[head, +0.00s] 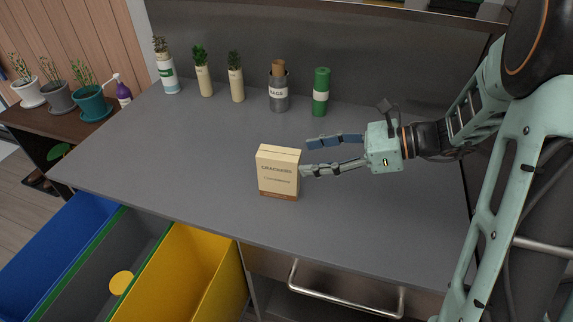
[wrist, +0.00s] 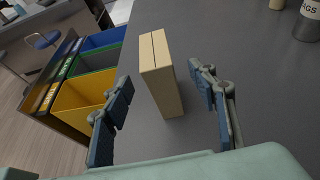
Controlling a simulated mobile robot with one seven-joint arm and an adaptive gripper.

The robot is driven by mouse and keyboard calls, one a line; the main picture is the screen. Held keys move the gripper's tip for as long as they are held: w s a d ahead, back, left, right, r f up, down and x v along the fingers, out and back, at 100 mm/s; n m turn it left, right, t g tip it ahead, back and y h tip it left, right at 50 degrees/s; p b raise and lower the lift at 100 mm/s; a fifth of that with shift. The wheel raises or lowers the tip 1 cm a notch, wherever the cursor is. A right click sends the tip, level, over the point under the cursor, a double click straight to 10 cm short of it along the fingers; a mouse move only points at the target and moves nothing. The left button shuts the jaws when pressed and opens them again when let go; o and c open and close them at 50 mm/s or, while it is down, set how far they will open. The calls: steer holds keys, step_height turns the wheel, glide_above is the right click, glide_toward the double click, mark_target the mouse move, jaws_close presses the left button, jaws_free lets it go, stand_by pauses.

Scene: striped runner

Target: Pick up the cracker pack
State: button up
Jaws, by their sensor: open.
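The cracker pack (head: 278,173) is a tan box with a brown lower band and printed front. It stands upright on the grey counter (head: 180,150) near the middle. My gripper (head: 304,156) is open to the right of the pack, with its fingers pointing left at it. In the head view the nearer fingertip appears beside the pack's right edge; whether it touches cannot be told. In the wrist view, the pack (wrist: 160,72) stands ahead, between the lines of the two spread fingers (wrist: 166,90). Nothing is held.
Blue, grey and yellow bins (head: 200,275) are below the front left edge. A drawer handle (head: 345,300) sits below the front edge. The counter around the pack is clear.

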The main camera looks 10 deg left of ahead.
mark_target(300, 159)
steer(key=x, duration=0.3)
steer(key=shift+s, duration=0.1)
steer(key=shift+f+x, duration=0.15)
steer(key=shift+x, duration=1.35)
steer(key=shift+f+x, duration=0.1)
steer(key=shift+x, duration=1.45)
steer(key=shift+d, duration=0.1)
steer(key=shift+c, duration=0.4)
steer(key=c, duration=1)
